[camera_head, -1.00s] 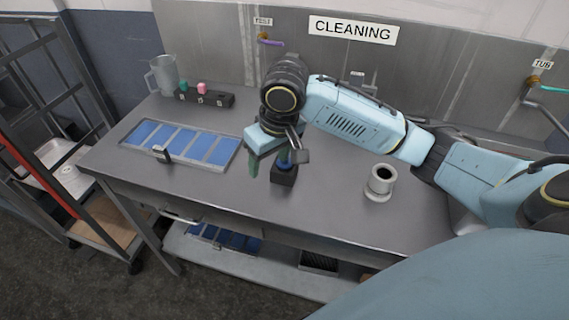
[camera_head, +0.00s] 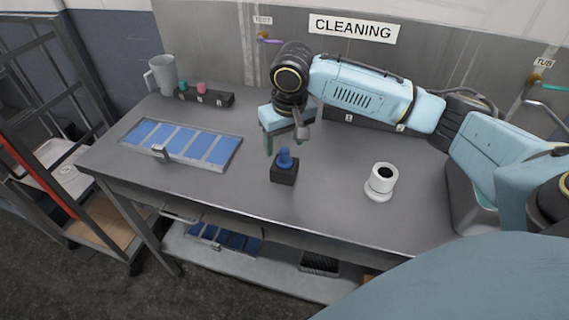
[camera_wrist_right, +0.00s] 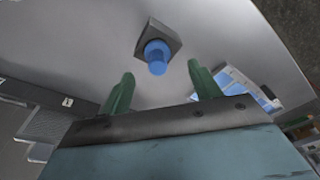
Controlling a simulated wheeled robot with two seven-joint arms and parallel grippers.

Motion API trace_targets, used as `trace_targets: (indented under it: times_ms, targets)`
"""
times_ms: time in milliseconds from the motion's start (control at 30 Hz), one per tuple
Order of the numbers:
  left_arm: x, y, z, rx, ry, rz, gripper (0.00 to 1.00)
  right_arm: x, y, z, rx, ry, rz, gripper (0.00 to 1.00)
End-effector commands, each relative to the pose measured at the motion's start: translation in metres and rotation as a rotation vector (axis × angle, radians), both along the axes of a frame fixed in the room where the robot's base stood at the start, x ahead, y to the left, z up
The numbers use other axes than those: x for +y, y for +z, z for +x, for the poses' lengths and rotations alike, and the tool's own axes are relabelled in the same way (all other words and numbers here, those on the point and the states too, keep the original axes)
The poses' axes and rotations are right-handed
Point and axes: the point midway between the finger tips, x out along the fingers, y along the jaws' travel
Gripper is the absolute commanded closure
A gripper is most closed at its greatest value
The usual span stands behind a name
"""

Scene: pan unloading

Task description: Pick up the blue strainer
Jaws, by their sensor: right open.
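The blue strainer (camera_head: 285,158) stands upright in a small dark square block (camera_head: 284,174) near the front middle of the table. It also shows in the right wrist view (camera_wrist_right: 156,57), with its block (camera_wrist_right: 160,36) around its base. My right gripper (camera_head: 284,140) is above and behind the strainer in the head view, open and empty. In the right wrist view its two green fingers (camera_wrist_right: 161,82) are spread, and the strainer lies beyond their tips, between their lines, apart from both. My left gripper is not in view.
A blue-panelled tray (camera_head: 226,163) lies left on the table (camera_head: 235,200). A clear jug (camera_head: 161,76) and a dark block with small coloured pieces (camera_head: 206,97) stand behind it. A white cylinder (camera_head: 381,182) stands to the right. The table around the strainer's block is clear.

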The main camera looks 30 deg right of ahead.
Motion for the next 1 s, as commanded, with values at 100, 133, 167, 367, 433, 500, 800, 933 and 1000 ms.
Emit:
trace_targets:
  times_ms: [100, 133, 167, 367, 433, 500, 800, 933, 1000]
  targets:
    - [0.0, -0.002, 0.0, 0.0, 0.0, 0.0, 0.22, -0.002, -0.018, 0.002, 0.004, 0.0, -0.001, 0.38]
    - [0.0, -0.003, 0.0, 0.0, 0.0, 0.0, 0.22, -0.003, -0.023, 0.002, 0.004, 0.0, -0.002, 0.38]
    - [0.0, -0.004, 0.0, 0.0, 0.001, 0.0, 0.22, -0.004, -0.027, 0.003, 0.004, 0.0, -0.002, 0.38]
    - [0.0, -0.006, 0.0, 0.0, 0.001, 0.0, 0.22, -0.004, -0.047, 0.007, 0.001, 0.001, -0.001, 0.38]
    - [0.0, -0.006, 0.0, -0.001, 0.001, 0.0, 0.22, -0.004, -0.049, 0.007, 0.0, 0.001, -0.001, 0.38]
    - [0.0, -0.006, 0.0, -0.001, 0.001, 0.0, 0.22, -0.004, -0.049, 0.007, 0.0, 0.001, 0.0, 0.38]
    - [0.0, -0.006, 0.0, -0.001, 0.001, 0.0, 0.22, -0.004, -0.048, 0.007, 0.0, 0.001, 0.0, 0.62]
    - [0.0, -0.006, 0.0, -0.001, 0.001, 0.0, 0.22, -0.004, -0.048, 0.007, 0.0, 0.001, 0.0, 0.79]
    - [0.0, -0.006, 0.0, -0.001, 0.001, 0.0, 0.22, -0.004, -0.048, 0.007, 0.0, 0.001, 0.0, 0.87]
